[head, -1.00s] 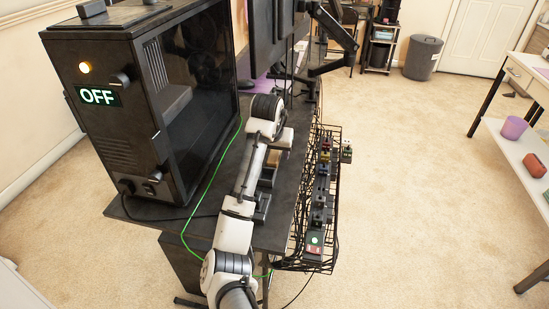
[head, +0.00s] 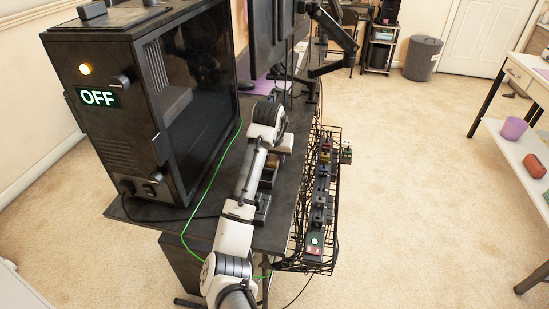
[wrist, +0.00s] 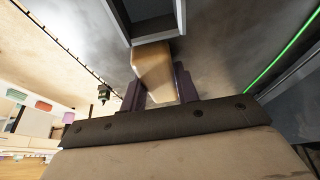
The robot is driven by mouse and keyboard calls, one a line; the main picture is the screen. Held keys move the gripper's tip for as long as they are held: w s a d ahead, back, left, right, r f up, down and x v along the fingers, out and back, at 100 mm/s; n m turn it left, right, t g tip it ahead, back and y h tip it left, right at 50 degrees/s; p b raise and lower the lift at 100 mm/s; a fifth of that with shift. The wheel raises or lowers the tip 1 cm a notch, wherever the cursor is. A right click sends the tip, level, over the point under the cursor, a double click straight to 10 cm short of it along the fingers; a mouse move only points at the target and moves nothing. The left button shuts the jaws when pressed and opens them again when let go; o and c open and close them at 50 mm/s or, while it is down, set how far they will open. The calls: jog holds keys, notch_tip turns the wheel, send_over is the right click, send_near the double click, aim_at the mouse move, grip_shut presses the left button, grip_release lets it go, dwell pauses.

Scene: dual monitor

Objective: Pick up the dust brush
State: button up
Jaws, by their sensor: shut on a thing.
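A tan, wooden-looking block, apparently the dust brush's handle (wrist: 153,72), sits between the two dark fingers of my gripper (wrist: 158,90) in the wrist view. The fingers are shut on it from both sides. Its far end reaches the edge of a grey open-topped holder (wrist: 181,18); I cannot tell whether it is inside or just in front. No bristles show. In the head view, a tan piece shows under my wrist over the dark desk (head: 215,190); my arm hides much of this area.
A large black PC case (head: 120,110) with an OFF display stands left of my arm. A green cable (head: 204,190) runs beside it. Monitors (head: 268,35) stand behind. A black wire basket (head: 333,200) with small items hangs along the desk's right edge. Open carpet lies further right.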

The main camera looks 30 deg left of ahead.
jog(key=shift+r, duration=0.15)
notch_tip(320, 180, up, 20)
jog(key=p, duration=0.1)
jog(key=shift+p, duration=0.35)
